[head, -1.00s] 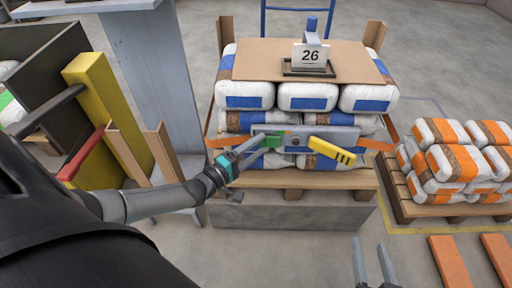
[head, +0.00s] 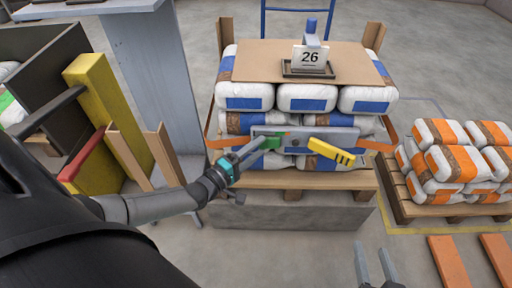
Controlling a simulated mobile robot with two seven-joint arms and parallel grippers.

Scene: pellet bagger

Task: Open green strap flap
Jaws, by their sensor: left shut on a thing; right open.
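A grey strap buckle bar (head: 300,138) lies across the front of the stacked white bags, with an orange strap (head: 215,141) at each end. The green flap (head: 272,143) is at the bar's left part, partly hidden by my gripper. A yellow lever with black marks (head: 331,152) is at the bar's right part, tilted down to the right. My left gripper (head: 256,147) is shut on the green flap. My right gripper (head: 376,262) is open and empty at the bottom of the head view, well below the pallet.
The bags (head: 307,97) stand on a wooden pallet (head: 345,180) over a grey base. A cardboard sheet (head: 262,63) with a "26" sign (head: 310,57) tops them. Orange-banded bags (head: 455,160) are at right. A grey column (head: 158,85) and yellow post (head: 108,110) are at left.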

